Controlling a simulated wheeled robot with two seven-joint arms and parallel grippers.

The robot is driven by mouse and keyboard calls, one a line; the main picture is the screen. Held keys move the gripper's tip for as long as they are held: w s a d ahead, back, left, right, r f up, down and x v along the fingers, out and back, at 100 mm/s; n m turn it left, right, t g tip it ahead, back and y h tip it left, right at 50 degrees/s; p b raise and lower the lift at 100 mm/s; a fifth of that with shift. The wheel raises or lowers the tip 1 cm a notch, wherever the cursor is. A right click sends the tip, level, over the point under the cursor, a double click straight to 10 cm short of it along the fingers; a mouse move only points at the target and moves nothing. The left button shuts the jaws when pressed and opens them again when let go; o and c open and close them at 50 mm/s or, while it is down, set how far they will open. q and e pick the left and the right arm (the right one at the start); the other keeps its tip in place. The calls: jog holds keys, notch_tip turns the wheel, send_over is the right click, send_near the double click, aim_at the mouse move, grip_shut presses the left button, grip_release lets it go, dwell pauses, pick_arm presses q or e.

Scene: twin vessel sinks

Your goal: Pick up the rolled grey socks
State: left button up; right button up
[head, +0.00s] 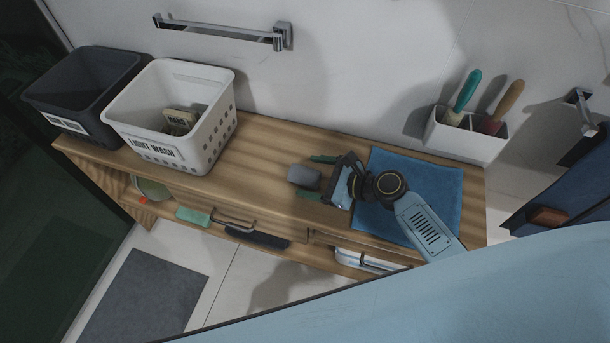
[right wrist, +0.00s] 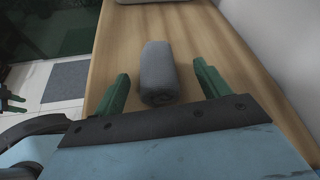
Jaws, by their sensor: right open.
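The rolled grey socks (head: 304,177) lie on the wooden counter, just left of my right gripper in the head view. In the right wrist view the socks (right wrist: 158,73) are a dark grey roll lying lengthwise on the wood, ahead of and between the two green fingers. My right gripper (head: 315,177) is open and empty, its fingers pointing left toward the socks; it also shows in the right wrist view (right wrist: 160,88). I cannot tell whether either finger touches the roll. My left gripper is not in the head view.
A white LIGHT WASH basket (head: 190,145) with a small item inside stands left on the counter (head: 265,145), beside a dark basket (head: 75,95). A blue towel (head: 400,170) lies under my right arm. A wall holder (head: 465,140) carries two handled tools. Counter between basket and socks is clear.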

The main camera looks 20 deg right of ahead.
jog(key=shift+c, duration=0.3)
jog(key=c, duration=1)
